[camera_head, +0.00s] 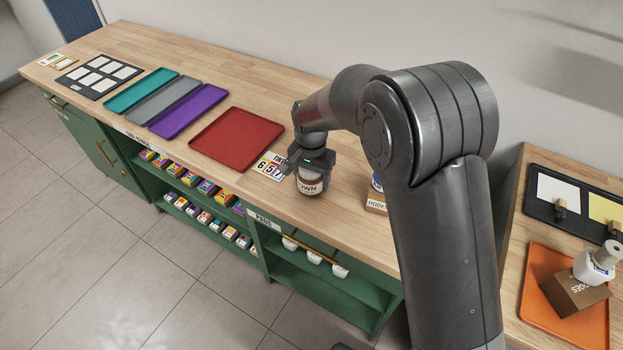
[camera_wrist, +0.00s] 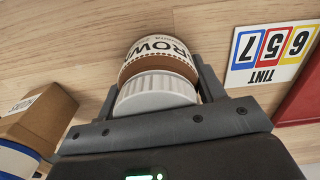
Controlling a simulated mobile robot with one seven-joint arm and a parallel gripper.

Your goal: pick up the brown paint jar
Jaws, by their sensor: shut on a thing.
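The brown paint jar (camera_head: 310,184) is at my gripper (camera_head: 308,166), over the wooden counter (camera_head: 340,215) near its front edge. In the wrist view the jar (camera_wrist: 158,62) shows a white ribbed lid, a brown body and a cream label reading part of "BROWN". My gripper (camera_wrist: 158,85) is shut on the jar, with one finger on each side of it. Whether the jar's base touches the counter or is just above it, I cannot tell.
A tint card (camera_head: 269,166) lies left of the jar, beside a red tray (camera_head: 237,139). A small cardboard box (camera_head: 376,201) stands to the right, partly behind my arm. Purple, grey and teal trays lie farther left. Green shelves (camera_head: 300,270) are below the counter.

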